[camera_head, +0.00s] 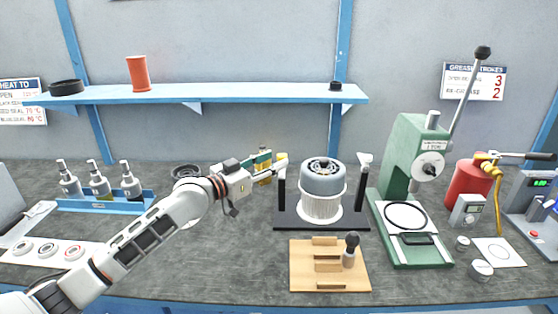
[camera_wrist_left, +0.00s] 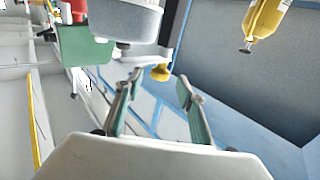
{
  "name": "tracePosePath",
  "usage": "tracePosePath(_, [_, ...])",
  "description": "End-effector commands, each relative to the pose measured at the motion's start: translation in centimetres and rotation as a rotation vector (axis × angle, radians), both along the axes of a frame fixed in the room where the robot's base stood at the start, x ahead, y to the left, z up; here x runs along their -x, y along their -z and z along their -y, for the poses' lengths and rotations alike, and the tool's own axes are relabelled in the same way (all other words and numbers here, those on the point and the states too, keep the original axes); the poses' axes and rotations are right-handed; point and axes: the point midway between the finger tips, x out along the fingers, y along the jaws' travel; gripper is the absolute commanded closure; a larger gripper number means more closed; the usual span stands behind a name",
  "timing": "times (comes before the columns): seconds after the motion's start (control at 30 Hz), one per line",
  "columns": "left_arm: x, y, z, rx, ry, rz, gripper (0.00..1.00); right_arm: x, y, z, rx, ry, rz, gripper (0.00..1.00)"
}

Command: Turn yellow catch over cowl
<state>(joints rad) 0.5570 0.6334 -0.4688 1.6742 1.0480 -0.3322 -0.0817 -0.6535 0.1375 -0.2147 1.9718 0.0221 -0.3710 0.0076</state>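The cowl (camera_head: 323,180) is a grey cap over a white ribbed body on a black stand. Black posts with catches stand on both sides. The yellow catch (camera_head: 281,159) tops the left post, off to the cowl's side; the right post's catch (camera_head: 364,159) is white. My left gripper (camera_head: 271,163) is just left of the yellow catch. In the left wrist view the gripper (camera_wrist_left: 160,84) has its two teal fingers apart. The yellow catch's end (camera_wrist_left: 161,73) shows beyond the gap between the fingertips, and I see no grip on it. My right gripper is out of view.
A wooden block (camera_head: 305,283) with a dark-knobbed tool stands in front of the stand. A green press (camera_head: 405,150) is to the right. A blue tray (camera_head: 90,205) with bottles is at left. A yellow bottle-like thing (camera_wrist_left: 265,22) shows in the left wrist view.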

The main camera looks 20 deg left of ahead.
Motion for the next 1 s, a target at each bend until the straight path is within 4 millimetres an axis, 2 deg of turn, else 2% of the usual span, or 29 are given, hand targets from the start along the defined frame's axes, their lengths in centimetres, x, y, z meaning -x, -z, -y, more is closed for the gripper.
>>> tracePosePath(0.2, [-2.0, 0.1, 1.1, 0.000, 0.000, -0.001, 0.61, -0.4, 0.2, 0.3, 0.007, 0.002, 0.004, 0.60])
tracePosePath(0.53, [-2.3, 0.1, 1.3, -0.001, 0.000, 0.000, 0.61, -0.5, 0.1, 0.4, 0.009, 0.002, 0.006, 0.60])
tracePosePath(0.57, [-2.3, 0.1, 1.3, -0.001, 0.000, 0.000, 0.66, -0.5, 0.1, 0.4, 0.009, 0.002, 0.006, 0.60])
tracePosePath(0.6, [-2.3, 0.1, 1.3, -0.001, 0.000, 0.000, 0.77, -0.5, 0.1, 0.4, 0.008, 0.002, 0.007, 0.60])
tracePosePath(0.7, [-2.3, 0.1, 1.3, -0.001, 0.000, 0.000, 1.00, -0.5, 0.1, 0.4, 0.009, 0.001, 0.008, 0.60])
tracePosePath(1.0, [-2.4, 0.0, 1.2, 0.000, -0.003, -0.001, 1.00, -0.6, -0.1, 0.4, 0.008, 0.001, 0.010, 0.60])
